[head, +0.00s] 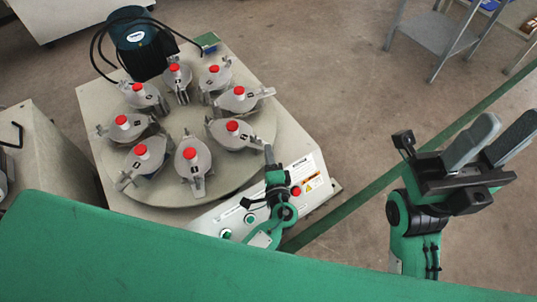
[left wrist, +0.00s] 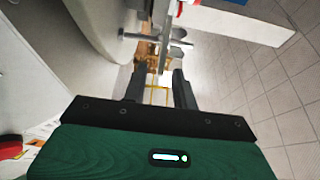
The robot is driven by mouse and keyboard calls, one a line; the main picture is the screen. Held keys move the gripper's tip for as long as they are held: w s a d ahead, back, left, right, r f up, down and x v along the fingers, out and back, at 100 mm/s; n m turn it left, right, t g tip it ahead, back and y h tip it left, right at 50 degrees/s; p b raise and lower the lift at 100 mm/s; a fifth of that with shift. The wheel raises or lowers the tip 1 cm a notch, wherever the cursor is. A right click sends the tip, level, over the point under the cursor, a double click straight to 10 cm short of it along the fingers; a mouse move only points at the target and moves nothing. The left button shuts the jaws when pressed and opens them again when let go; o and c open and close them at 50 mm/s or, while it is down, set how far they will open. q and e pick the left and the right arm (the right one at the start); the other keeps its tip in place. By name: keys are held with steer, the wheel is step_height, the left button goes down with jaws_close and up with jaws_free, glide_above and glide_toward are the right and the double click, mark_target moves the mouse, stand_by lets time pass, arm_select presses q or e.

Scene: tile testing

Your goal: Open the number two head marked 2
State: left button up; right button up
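Several grey metal heads with red caps stand in a ring on a round turntable (head: 262,125) in the head view. Their number marks are too small to read, so I cannot tell which is number two. The head nearest my left gripper is the right front one (head: 243,141). My left gripper (head: 269,152) is beside it, over the turntable's right front edge. In the left wrist view, its fingers (left wrist: 158,90) are apart, with a metal clamp part (left wrist: 160,38) just beyond them; contact is unclear. My right gripper (head: 500,135) is open and empty, off to the right.
A white control panel with a red button (head: 296,191) and green buttons (head: 250,219) is close to my left arm. A dark motor (head: 138,42) stands behind the turntable. A grey metal stand (head: 440,33) is at the back right. Floor between is clear.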

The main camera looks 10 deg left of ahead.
arm_select(q)
steer(key=shift+w+a, duration=0.2)
steer(key=shift+w, duration=0.25)
steer(key=shift+c, duration=0.2)
jaws_close()
steer(key=shift+r, duration=0.1)
